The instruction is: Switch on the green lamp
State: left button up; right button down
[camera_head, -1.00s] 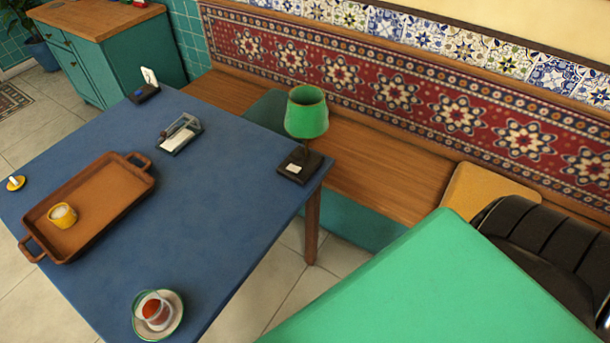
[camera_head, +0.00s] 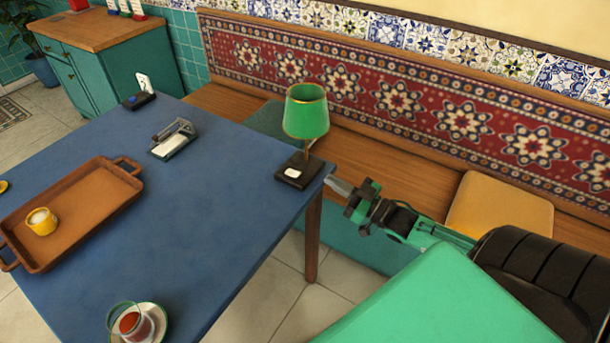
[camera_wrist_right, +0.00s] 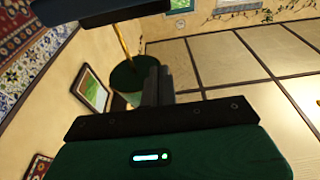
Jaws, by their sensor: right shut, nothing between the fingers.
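The green lamp (camera_head: 306,112) stands upright at the right corner of the blue table (camera_head: 225,220). Its dark square base (camera_head: 283,180) carries a small white switch (camera_head: 293,173). No clear glow shows on the shade. My right gripper (camera_head: 334,185) is shut and empty just right of the base, by the table corner; I cannot tell whether it touches. In the right wrist view the shut fingers (camera_wrist_right: 158,86) are in the middle, and a green shade (camera_wrist_right: 130,76) on a thin gold stem shows beside them. My left gripper is not in view.
A brown tray (camera_head: 88,190) with a yellow cup (camera_head: 41,222), a glass of tea (camera_head: 136,322) on a saucer and a small metal-and-glass holder (camera_head: 173,139) are on the table. A wooden bench with a yellow cushion (camera_head: 500,204) runs behind.

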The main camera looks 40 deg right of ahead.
notch_tip(320, 180, up, 2)
send_over(305, 180)
jog(key=shift+w+a+r, duration=0.1)
jog(key=shift+w, duration=0.2)
jog(key=f, duration=0.2)
jog(key=shift+s+f, duration=0.2)
jog(key=shift+f, duration=0.55)
jog(key=shift+s+f, duration=0.1)
jog(key=shift+f, duration=0.2)
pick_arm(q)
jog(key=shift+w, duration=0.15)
